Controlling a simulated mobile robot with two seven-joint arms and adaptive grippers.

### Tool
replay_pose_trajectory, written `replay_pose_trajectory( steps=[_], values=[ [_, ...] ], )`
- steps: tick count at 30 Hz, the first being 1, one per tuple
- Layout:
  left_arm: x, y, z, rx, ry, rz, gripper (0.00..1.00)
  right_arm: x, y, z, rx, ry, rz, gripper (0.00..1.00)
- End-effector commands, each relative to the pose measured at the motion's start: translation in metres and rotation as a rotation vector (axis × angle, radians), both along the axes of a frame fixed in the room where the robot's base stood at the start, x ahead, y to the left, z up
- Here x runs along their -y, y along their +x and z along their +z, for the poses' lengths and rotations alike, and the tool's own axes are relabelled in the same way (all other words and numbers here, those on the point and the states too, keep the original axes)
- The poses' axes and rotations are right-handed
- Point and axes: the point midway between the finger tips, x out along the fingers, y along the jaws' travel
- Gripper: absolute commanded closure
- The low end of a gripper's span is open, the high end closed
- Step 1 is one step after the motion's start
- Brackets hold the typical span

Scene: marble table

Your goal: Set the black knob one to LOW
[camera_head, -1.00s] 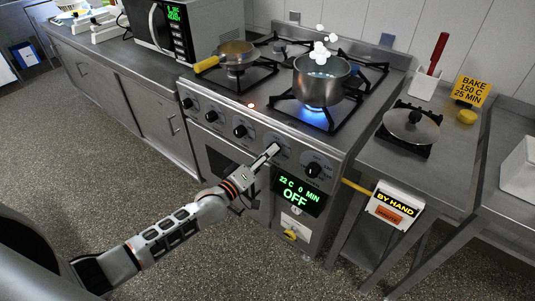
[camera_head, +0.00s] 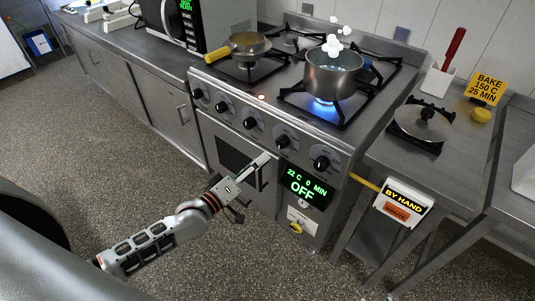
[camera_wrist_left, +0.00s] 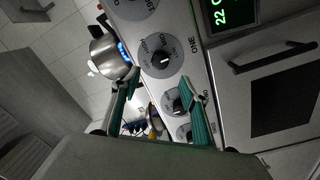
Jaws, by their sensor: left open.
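Black knob one (camera_head: 282,140), on its round grey dial, is the second knob from the right on the stove's front panel. In the left wrist view, the knob (camera_wrist_left: 161,58) sits beside the printed word ONE, with small setting words around it. I cannot tell its setting for sure. My left gripper (camera_head: 266,157) is open and empty, just in front of and below the knob, apart from it. In the left wrist view its two green-padded fingers (camera_wrist_left: 160,80) point toward the panel. My right gripper is not in view.
A steaming pot (camera_head: 333,72) stands over a lit blue flame. Other black knobs (camera_head: 249,123) flank knob one. The oven display (camera_head: 305,187) reads OFF.

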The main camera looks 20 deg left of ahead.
Motion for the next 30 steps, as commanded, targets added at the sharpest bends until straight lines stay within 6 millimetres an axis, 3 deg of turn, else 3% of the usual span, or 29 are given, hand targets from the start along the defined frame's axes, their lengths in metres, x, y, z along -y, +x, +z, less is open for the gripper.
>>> replay_pose_trajectory(
  steps=[6,24,27,30],
  values=[
    [-0.008,-0.021,-0.001,-0.001,0.001,0.000,0.56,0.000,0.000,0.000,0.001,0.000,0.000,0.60],
    [-0.008,-0.025,-0.002,-0.001,0.006,-0.001,0.56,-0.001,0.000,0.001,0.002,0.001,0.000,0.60],
    [0.002,-0.037,-0.014,-0.012,0.062,-0.010,0.56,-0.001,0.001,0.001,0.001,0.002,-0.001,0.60],
    [0.024,-0.067,-0.041,-0.035,0.216,-0.032,0.56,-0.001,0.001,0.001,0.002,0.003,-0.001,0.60]
  ],
)
